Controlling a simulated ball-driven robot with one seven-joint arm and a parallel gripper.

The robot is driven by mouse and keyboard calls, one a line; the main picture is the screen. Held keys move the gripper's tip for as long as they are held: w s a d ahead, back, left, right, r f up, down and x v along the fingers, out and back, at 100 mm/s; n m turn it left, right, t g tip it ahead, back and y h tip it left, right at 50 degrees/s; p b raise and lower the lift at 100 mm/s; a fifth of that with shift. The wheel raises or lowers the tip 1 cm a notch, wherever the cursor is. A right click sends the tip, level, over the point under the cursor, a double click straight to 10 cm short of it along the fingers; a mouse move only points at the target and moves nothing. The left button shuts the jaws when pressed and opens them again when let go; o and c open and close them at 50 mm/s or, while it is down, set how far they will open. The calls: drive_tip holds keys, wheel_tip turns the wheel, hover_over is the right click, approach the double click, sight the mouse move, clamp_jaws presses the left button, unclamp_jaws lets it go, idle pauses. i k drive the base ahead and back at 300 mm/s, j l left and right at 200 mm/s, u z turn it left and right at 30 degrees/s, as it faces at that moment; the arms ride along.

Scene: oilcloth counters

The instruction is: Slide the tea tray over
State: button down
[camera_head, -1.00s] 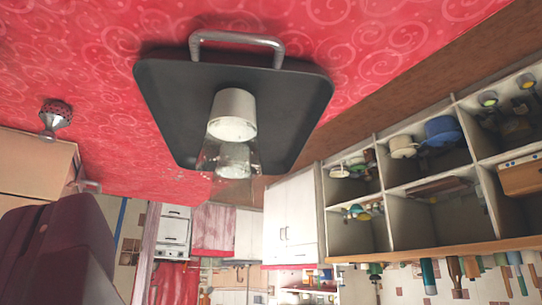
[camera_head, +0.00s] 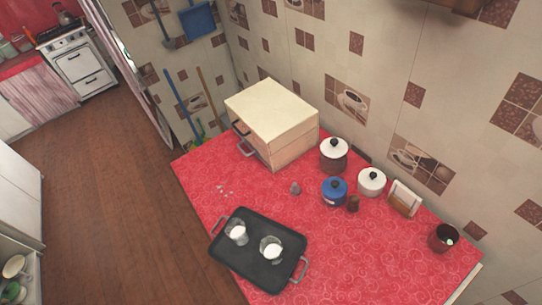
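The black tea tray (camera_head: 245,266) lies flat on the red swirl-patterned counter (camera_head: 345,262) in the lower middle of the view. It has a grey handle at each end. Its left handle (camera_head: 216,224) is at the counter's left edge; I cannot tell whether it overhangs. Its right handle (camera_head: 299,270) points to the lower right over the counter. Two clear glasses with white in them, a left one (camera_head: 237,234) and a right one (camera_head: 270,249), stand on the tray. My gripper is not in view.
A cream box (camera_head: 270,120) stands at the back of the counter. A dark pot (camera_head: 334,155), blue pot (camera_head: 334,190), white pot (camera_head: 371,181), napkin holder (camera_head: 404,199) and dark red mug (camera_head: 443,238) line the wall side. The counter right of the tray is clear.

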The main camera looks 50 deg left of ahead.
sight(248, 262)
drive_tip(key=j+z, duration=0.65)
drive_tip(key=z, duration=0.15)
drive_tip(key=j+z, duration=0.4)
drive_tip(key=l, duration=0.1)
